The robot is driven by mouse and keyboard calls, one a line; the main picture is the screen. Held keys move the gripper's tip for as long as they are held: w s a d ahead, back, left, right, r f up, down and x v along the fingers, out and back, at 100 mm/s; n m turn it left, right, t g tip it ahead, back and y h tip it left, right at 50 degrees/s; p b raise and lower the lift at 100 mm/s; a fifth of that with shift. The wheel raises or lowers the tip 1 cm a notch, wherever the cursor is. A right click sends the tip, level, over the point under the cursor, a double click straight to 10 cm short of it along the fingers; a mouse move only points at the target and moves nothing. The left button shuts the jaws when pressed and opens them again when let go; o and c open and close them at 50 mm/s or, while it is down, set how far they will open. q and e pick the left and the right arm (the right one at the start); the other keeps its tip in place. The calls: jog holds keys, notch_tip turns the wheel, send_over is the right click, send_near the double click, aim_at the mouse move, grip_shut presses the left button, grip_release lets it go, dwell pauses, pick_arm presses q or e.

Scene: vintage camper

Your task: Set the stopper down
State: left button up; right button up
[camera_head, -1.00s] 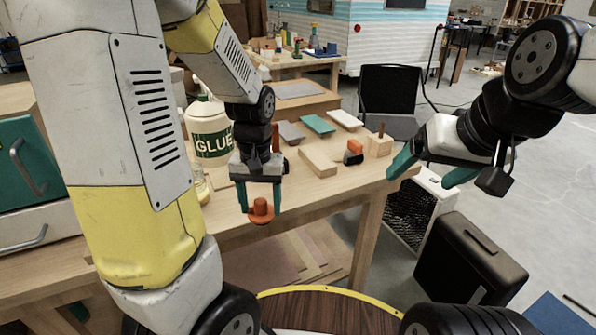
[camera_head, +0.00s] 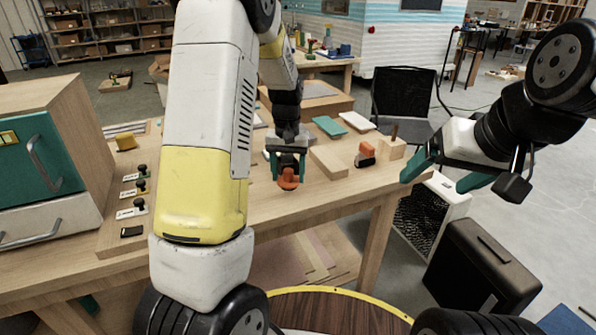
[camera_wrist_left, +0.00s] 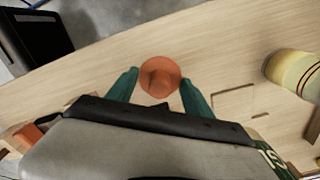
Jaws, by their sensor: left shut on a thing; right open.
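The stopper (camera_head: 289,178) is orange-red with a broad round flange. In the head view it is at the tips of my left gripper (camera_head: 288,172), near the front edge of the wooden workbench (camera_head: 265,207). My left gripper is shut on it, with a green finger on each side. In the left wrist view the stopper (camera_wrist_left: 160,76) shows as a round orange disc between the fingers, over bare wood. I cannot tell whether it touches the bench top. My right gripper (camera_head: 436,182) is open and empty, off the bench's right end.
A wooden block (camera_head: 328,163), an orange-and-black object (camera_head: 365,155) and a block with a peg (camera_head: 392,147) stand to the right. A teal-drawer cabinet (camera_head: 45,160) stands left.

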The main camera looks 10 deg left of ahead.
aim_at(288, 182)
pick_arm(q)
jog(key=shift+s+f, duration=0.1)
jog(key=shift+f, duration=1.3)
jog(key=shift+f, duration=0.1)
jog(key=o, duration=1.6)
notch_tip(288, 182, up, 12)
jog(key=s+d+r+t+h, duration=0.1)
jog(key=s+r+t, duration=0.2)
jog(key=s, duration=0.9)
jog(key=s+d+r+m+t+h, duration=0.1)
jog(key=s+r+t, duration=0.2)
jog(key=s+r, duration=0.4)
jog(key=s, duration=0.5)
jog(key=shift+r, duration=0.25)
